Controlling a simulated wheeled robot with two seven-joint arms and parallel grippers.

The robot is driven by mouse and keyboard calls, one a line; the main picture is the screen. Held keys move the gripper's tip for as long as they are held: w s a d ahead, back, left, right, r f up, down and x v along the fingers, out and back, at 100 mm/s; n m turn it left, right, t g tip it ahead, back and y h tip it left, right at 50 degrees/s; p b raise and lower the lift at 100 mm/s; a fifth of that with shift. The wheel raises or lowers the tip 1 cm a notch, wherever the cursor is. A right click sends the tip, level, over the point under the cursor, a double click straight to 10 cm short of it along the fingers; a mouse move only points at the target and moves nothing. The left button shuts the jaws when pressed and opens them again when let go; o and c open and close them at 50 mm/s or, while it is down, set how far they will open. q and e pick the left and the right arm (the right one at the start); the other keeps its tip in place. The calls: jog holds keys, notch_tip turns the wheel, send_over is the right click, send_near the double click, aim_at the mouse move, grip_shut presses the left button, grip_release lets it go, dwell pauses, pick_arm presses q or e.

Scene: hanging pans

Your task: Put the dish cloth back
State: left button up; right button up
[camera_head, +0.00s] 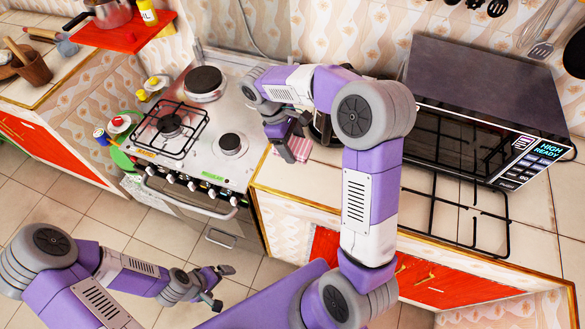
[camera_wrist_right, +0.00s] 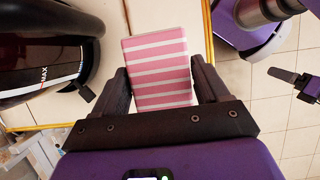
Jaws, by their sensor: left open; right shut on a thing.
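The dish cloth (camera_head: 299,147) is pink with white stripes and folded flat. In the head view it is at the counter's left front corner, partly hidden by my right gripper (camera_head: 284,143). In the right wrist view the cloth (camera_wrist_right: 158,65) lies between the two dark fingers of my right gripper (camera_wrist_right: 160,88), which is shut on it. I cannot tell whether the cloth touches the counter. My left gripper (camera_head: 218,284) is open and empty over the floor in front of the stove. It also shows at the right of the right wrist view (camera_wrist_right: 300,85).
A black appliance (camera_wrist_right: 45,45) stands beside the cloth, mostly hidden in the head view. The stove (camera_head: 200,135) is to the left. A microwave (camera_head: 480,100) and a black rack (camera_head: 460,205) are to the right. A red shelf (camera_head: 120,35) holds a pot.

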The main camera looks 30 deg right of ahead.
aim_at(297, 170)
notch_tip(297, 170, down, 10)
jog(key=shift+w+r+b, duration=0.1)
jog(key=shift+r+b, duration=0.1)
jog(key=shift+b, duration=0.75)
jog(key=shift+f, duration=0.1)
jog(key=o, duration=0.9)
jog(key=shift+o, duration=0.2)
jog(key=p+v, duration=0.2)
jog(key=v, duration=1)
jog(key=shift+p, duration=0.3)
